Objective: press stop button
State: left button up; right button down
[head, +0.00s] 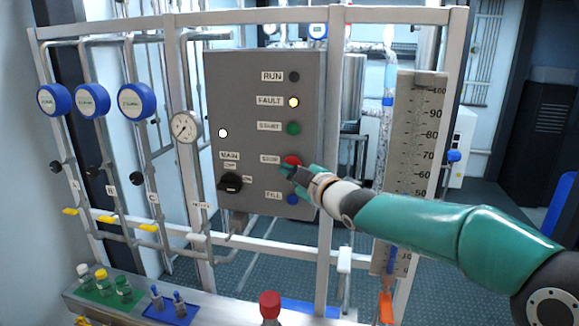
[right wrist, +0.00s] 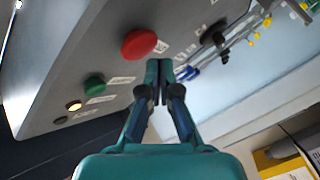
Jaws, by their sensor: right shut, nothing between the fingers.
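The grey control panel (head: 240,75) stands upright on a white frame. Its red STOP button (head: 292,160) is partly covered by my right gripper (head: 288,170) in the head view. In the right wrist view the red button (right wrist: 139,44) shows whole, standing out from the panel. My right gripper (right wrist: 160,75) is shut and empty, its fingertips just beside and below the button in that view. I cannot tell whether they touch it. My left gripper is not in view.
The green START button (head: 293,128) and lit yellow FAULT lamp (head: 294,102) sit above STOP. The blue FILL button (head: 292,199) is below, the black MAIN knob (head: 230,184) left. A scale column (head: 413,130) stands to the right, near my arm.

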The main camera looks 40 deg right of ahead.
jog(key=shift+r, duration=0.1)
dwell(0.8)
jog(key=shift+w+d+p, duration=0.25)
jog(key=shift+d+p, duration=0.1)
jog(key=shift+p, duration=0.1)
jog(key=shift+w+d+p, duration=0.35)
jog(key=shift+d+p, duration=0.05)
jog(key=shift+p, duration=0.1)
dwell(0.6)
dwell(0.4)
jog(key=b, duration=0.1)
jog(key=s+a+b, duration=0.1)
jog(key=shift+s+a+b, duration=0.1)
jog(key=shift+a+b, duration=0.15)
jog(key=shift+b, duration=0.05)
dwell(0.3)
